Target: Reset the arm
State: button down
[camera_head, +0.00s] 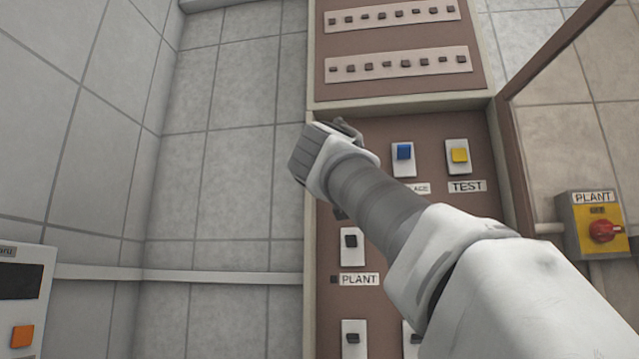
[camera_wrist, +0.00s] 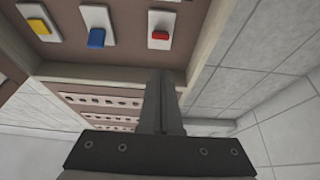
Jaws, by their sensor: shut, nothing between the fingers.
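My arm crosses the head view from the lower right toward the upper middle, in front of a brown switch panel (camera_head: 330,290). My gripper shows in the wrist view (camera_wrist: 160,78), with its two dark fingers together and nothing between them. In the head view the fingers are mostly hidden behind my wrist. A blue switch (camera_head: 403,152) and a yellow switch (camera_head: 459,155) labelled TEST are right of my wrist. The wrist view shows the yellow (camera_wrist: 39,27), blue (camera_wrist: 97,37) and red (camera_wrist: 160,35) switches beyond the fingers, apart from them.
Rows of small breakers (camera_head: 398,65) are above the switches. A PLANT switch (camera_head: 351,241) sits below my wrist. A yellow box with a red knob (camera_head: 602,231) is at right. A white box with an orange button (camera_head: 21,336) is at lower left. The tiled wall area at left is clear.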

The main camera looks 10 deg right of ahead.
jog(key=shift+s+a+f, duration=0.1)
jog(key=shift+s+f, duration=0.2)
dwell(0.4)
jog(key=s+d+f+n+g+y, duration=0.1)
jog(key=s+d+f+g, duration=0.15)
jog(key=f, duration=0.75)
jog(key=s+d+f+g+y, duration=0.1)
jog(key=d+f+g, duration=0.15)
jog(key=f, duration=0.65)
jog(key=s+d+f+n+g+y, duration=0.1)
jog(key=s+f+g, duration=0.15)
jog(key=f, duration=0.75)
jog(key=s+a+f+n+g+y, duration=0.1)
jog(key=s+f+g, duration=0.2)
jog(key=s+f, duration=0.6)
jog(key=s+a+f+g+y, duration=0.25)
jog(key=s+f, duration=0.25)
jog(key=f, duration=0.8)
jog(key=s+a+f+n+g+y, duration=0.1)
jog(key=s+f+g, duration=0.2)
jog(key=s+f, duration=0.55)
notch_tip(320, 180, up, 15)
jog(key=w+p, duration=0.2)
jog(key=p, duration=1.5)
jog(key=shift+w+d, duration=0.25)
jog(key=shift+w, duration=0.1)
jog(key=shift+a+f, duration=0.1)
jog(key=shift+a, duration=0.05)
